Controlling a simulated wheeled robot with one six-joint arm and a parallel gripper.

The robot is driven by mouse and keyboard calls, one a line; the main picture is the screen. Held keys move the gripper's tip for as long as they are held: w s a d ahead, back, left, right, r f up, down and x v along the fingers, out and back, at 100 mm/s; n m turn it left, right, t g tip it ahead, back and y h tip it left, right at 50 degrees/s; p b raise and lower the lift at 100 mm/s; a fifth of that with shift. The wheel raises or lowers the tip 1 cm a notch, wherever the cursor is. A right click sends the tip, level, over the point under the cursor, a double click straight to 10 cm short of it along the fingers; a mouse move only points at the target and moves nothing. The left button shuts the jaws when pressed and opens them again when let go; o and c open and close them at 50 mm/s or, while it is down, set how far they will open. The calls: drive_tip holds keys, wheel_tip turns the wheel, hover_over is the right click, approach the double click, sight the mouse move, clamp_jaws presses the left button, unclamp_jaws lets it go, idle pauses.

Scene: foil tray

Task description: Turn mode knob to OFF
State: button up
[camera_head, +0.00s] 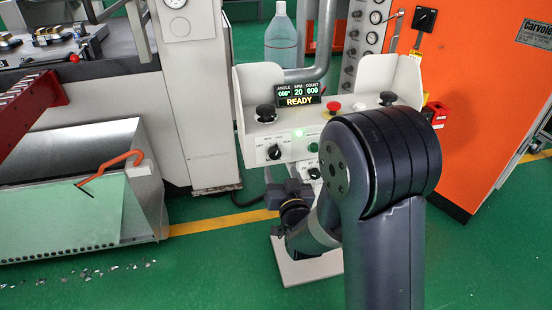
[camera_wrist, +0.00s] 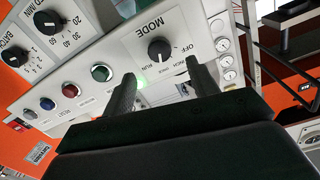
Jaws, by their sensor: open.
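My gripper (camera_wrist: 162,80) is open and empty. Its two dark fingers stand apart on either side of the knob's line, with the tips short of it. In the head view my arm hides much of the gripper.
Green (camera_wrist: 101,72), red (camera_wrist: 70,90) and blue (camera_wrist: 47,103) buttons sit beside the mode knob, with other black dials (camera_wrist: 48,22) beyond. The control box has a READY display (camera_head: 298,95) and a red mushroom button (camera_head: 333,107). An orange cabinet (camera_head: 480,100) stands at right.

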sight(275, 156)
drive_tip(key=x, duration=0.7)
drive_tip(key=shift+w, duration=0.15)
drive_tip(key=c, duration=1)
